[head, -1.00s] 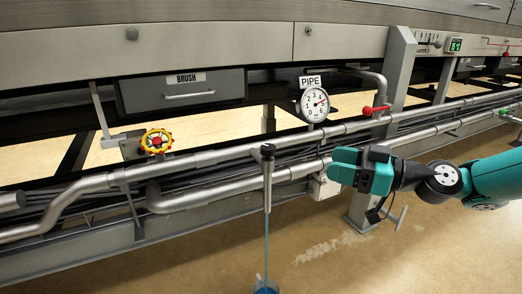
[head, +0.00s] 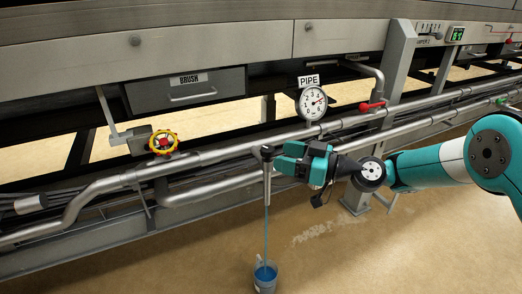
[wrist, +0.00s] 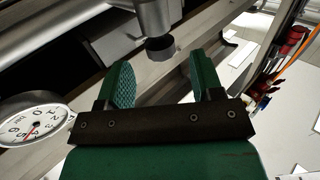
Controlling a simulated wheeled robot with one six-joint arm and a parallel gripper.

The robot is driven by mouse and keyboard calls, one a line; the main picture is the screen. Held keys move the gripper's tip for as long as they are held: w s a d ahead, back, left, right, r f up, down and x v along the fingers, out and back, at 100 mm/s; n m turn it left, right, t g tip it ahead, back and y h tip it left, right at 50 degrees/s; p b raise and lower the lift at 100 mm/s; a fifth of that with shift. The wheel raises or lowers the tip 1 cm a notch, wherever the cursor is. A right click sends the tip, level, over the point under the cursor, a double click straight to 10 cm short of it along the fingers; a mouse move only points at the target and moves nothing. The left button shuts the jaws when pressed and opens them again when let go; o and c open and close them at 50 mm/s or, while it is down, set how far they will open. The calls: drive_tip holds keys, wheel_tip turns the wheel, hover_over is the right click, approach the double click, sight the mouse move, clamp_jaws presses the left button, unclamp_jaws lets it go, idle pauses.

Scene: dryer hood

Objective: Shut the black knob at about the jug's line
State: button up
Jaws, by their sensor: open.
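The black knob (head: 267,150) sits at the top of a grey tap on the front pipe. In the wrist view the dark knob end (wrist: 160,48) lies just ahead, between the lines of the two fingers. A thin blue stream (head: 266,225) falls from the tap into the jug (head: 265,280) on the floor. The jug holds blue liquid; its line is too small to make out. My gripper (head: 283,157) is open and empty, close to the right of the knob. It also shows in the wrist view (wrist: 163,78). I cannot tell whether it touches the knob.
A dial marked PIPE (head: 313,103) stands behind my gripper. A yellow handwheel (head: 163,142) is to the left, and a red-handled lever (head: 372,106) to the right. Long pipes (head: 215,187) run across. The floor in front is clear around the jug.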

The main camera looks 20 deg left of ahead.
sight(268, 151)
drive_tip(key=a+b, duration=0.1)
drive_tip(key=a, duration=0.6)
drive_tip(key=shift+s+d, duration=0.1)
